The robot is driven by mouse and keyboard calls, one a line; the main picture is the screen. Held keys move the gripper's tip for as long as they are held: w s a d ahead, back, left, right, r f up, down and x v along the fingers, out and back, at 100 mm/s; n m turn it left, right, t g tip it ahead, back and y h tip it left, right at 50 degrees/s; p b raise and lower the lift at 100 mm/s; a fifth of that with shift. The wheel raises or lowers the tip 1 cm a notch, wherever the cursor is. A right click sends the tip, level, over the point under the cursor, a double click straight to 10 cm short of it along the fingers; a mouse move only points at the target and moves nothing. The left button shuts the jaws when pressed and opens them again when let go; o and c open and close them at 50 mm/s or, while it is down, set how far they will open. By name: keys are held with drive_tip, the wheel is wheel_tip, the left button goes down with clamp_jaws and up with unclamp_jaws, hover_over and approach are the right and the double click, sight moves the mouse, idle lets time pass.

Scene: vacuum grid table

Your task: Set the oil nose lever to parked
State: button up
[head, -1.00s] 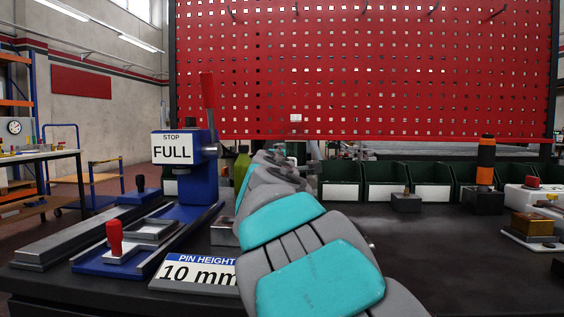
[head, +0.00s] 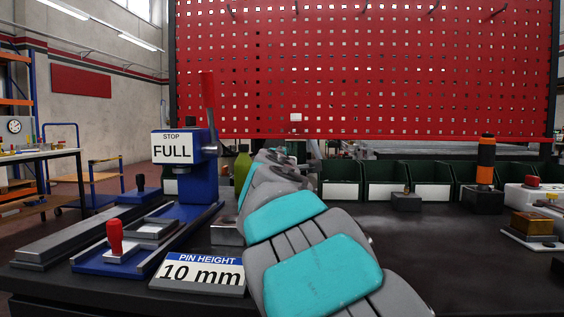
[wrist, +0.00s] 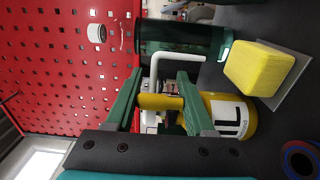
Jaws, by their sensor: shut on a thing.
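In the wrist view, my gripper (wrist: 160,103) has its two green fingers closed about a small yellow piece (wrist: 160,102). I cannot tell for sure whether this piece is the oil nose lever itself. A white bent tube (wrist: 182,56) rises right beside it. A yellow oil container (wrist: 240,113) with a white label stands just to the right, partly behind a finger. In the head view, a yellow-green container (head: 242,168) shows in part behind my arm. My gripper is hidden there by my arm.
A yellow block (wrist: 260,68) on a grey plate lies close by in the wrist view. Dark green bins (head: 385,180) line the back under the red perforated panel (head: 360,70). A blue press (head: 192,170) with a red lever stands left of my arm. The right-hand tabletop has free room.

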clamp_jaws()
drive_tip(key=shift+s+m+h, duration=0.1)
drive_tip(key=shift+m+h, duration=0.2)
drive_tip(key=shift+h, duration=0.2)
drive_tip(key=shift+s+a+r+m+g+h+p, duration=0.15)
drive_tip(key=shift+s+m+g+h+p, duration=0.3)
drive_tip(key=shift+m+h, duration=0.7)
drive_tip(key=shift+s+a+f+m+g+h+p, duration=0.15)
drive_tip(key=shift+m+g+h+p, duration=0.5)
drive_tip(key=shift+h, duration=0.85)
drive_tip(key=shift+s+a+r+m+g+h+p, duration=0.1)
drive_tip(key=shift+s+m+g+h+p, duration=0.2)
drive_tip(key=shift+m+h+p, duration=0.8)
drive_tip(key=shift+h+b, duration=0.25)
drive_tip(key=shift+b, duration=0.1)
drive_tip(key=o, duration=1)
unclamp_jaws()
